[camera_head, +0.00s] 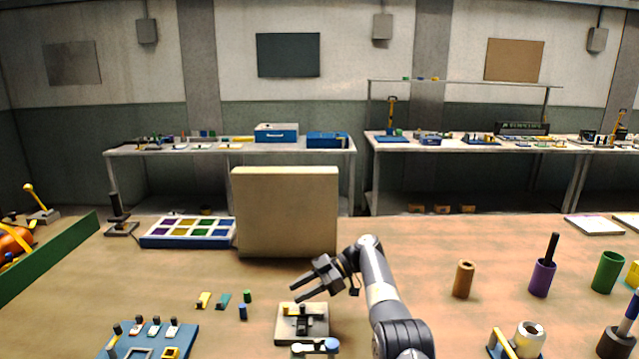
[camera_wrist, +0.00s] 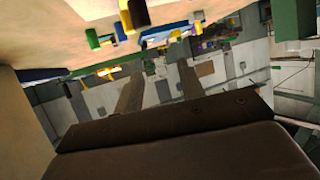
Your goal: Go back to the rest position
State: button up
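My gripper (camera_head: 296,290) is above the table, near the beige stand with black parts (camera_head: 316,332). Its two fingers point left and are apart with nothing between them. In the wrist view the same gripper (camera_wrist: 158,82) shows both fingers spread and empty. The wrist view is tilted, with the table along its top and the room beyond. Whether the fingers touch the stand is not clear, but they appear above it.
A tall beige panel (camera_head: 286,210) stands behind my gripper. A tray of coloured compartments (camera_head: 150,243) is to its left. Small yellow, teal, green and blue blocks lie left of the stand. A brown cylinder (camera_head: 463,279) and purple cup (camera_head: 541,279) stand right. Table between arm and cylinder is clear.

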aim_at(301, 305)
notch_tip(301, 305, down, 5)
jog(key=shift+f+p, duration=0.2)
jog(key=shift+p, duration=0.15)
jog(key=shift+w+r+m+t+p, duration=0.1)
jog(key=shift+m+t+p, duration=0.2)
jog(key=shift+w+m+t+p, duration=0.15)
jog(key=shift+m+t+p, duration=0.15)
jog(key=shift+p, duration=0.1)
jog(key=shift+w+m+t+y+p, duration=0.1)
jog(key=shift+m+t+y+p, duration=0.25)
jog(key=shift+p, duration=0.2)
jog(key=shift+w+d+m+t+p, duration=0.1)
jog(key=shift+w+m+t+p, duration=0.2)
jog(key=shift+m+t+p, duration=0.35)
jog(key=shift+f, duration=0.2)
